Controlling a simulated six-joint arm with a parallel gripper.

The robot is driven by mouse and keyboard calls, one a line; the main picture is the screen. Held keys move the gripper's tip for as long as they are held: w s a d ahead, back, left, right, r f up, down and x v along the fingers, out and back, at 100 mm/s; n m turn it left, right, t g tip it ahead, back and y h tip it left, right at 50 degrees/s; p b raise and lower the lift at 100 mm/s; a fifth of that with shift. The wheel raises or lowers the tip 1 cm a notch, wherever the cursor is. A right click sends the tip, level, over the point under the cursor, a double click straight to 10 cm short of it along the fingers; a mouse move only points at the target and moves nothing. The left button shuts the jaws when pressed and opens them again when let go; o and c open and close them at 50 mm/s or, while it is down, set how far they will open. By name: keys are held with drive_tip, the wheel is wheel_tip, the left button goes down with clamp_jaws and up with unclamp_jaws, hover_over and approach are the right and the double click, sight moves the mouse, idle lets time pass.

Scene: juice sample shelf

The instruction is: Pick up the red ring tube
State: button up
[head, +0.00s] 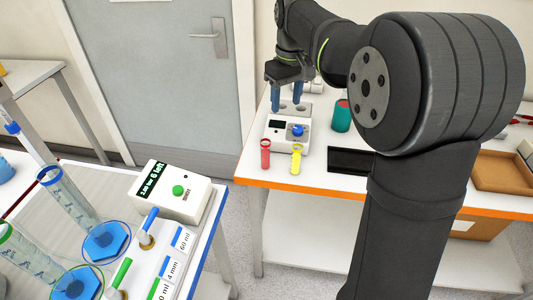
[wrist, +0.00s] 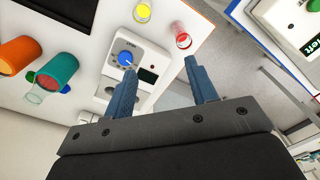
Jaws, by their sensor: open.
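The red ring tube (head: 265,155) stands upright near the front left of the white table in the head view, apart from its neighbours. In the wrist view the red ring tube (wrist: 182,38) shows from above, beyond the fingertips. My gripper (head: 287,108) is open and empty, with its blue fingers pointing down over the back of the white device, behind and above the tube. In the wrist view my gripper (wrist: 159,68) has its fingers spread, with the tube ahead of the right fingertip and nothing between them.
A yellow tube (head: 296,160) stands close to the right of the red one. The white device (head: 283,143) with a blue knob is just behind both. A teal cup (head: 341,118) and a dark tray (head: 351,162) are further right. The table's orange edge (head: 300,192) is near.

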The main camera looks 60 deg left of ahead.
drive_tip(key=n, duration=0.2)
hover_over(266, 140)
drive_tip(key=f, duration=1.1)
drive_tip(key=shift+w+a+f, duration=0.1)
drive_tip(key=shift+a+f, duration=0.1)
drive_tip(key=shift+a, duration=0.1)
drive_tip(key=shift+d+f, duration=0.15)
drive_tip(key=shift+f, duration=1.2)
drive_tip(key=shift+d+f, duration=0.15)
drive_tip(key=shift+f, duration=1.15)
drive_tip(key=c, duration=1.1)
drive_tip(key=r, duration=1)
drive_tip(key=shift+a, duration=0.25)
drive_tip(key=w+a+r, duration=0.1)
drive_tip(key=w+a, duration=0.3)
drive_tip(key=w, duration=0.1)
drive_tip(key=w+a+r, duration=0.1)
drive_tip(key=w+a, duration=0.4)
drive_tip(key=w, duration=0.1)
drive_tip(key=w+a+r, duration=0.2)
drive_tip(key=w+a, duration=0.2)
drive_tip(key=w, duration=0.1)
drive_tip(key=shift+w+a, duration=0.15)
drive_tip(key=shift+a, duration=0.1)
